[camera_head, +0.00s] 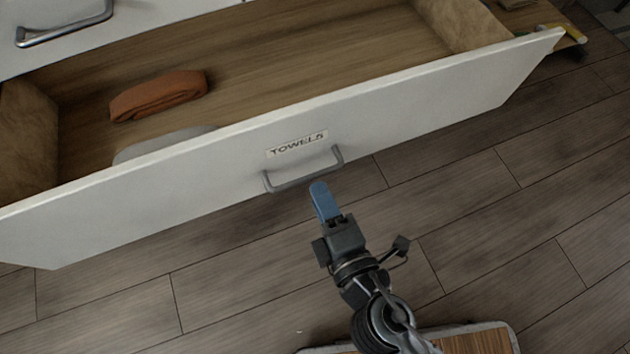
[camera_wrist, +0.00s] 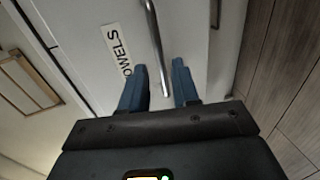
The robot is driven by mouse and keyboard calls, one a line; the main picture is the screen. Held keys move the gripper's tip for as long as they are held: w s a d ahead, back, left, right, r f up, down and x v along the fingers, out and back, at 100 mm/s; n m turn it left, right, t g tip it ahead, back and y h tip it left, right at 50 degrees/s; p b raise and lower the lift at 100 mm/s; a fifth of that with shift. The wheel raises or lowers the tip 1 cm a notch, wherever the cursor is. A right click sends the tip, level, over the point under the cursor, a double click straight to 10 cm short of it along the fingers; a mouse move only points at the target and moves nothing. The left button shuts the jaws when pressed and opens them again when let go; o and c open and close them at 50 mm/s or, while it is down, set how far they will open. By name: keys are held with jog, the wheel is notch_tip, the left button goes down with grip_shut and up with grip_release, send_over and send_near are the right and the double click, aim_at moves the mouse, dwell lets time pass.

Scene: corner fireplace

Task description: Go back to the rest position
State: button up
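My gripper (camera_head: 319,190) is just in front of the open drawer (camera_head: 420,103) labelled TOWELS, close to its grey bar handle (camera_head: 300,181). In the wrist view, my gripper (camera_wrist: 162,78) has its two blue fingers apart. The handle (camera_wrist: 156,45) runs down toward the gap between them; I cannot tell whether it touches either finger. Nothing is seen gripped.
The drawer holds a folded orange-brown towel (camera_head: 158,95) and a grey-white item (camera_head: 165,143) partly hidden behind its front. Another handle (camera_head: 62,28) is at upper left. A yellow-handled tool (camera_head: 565,32) is at upper right. Wooden floor (camera_head: 480,220) is clear on the right.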

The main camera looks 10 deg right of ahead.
jog(key=shift+v, duration=0.9)
jog(key=s+d+r+m+h, duration=0.2)
jog(key=s+d+r+m, duration=0.5)
jog(key=s+d+m, duration=0.3)
jog(key=s+d+r+m+h, duration=0.2)
jog(key=s+d+r+m, duration=0.45)
jog(key=s+m, duration=0.4)
notch_tip(320, 180, up, 30)
jog(key=p, duration=3)
jog(key=shift+w+d+m, duration=0.35)
jog(key=shift+w+d, duration=0.1)
jog(key=shift+a, duration=0.1)
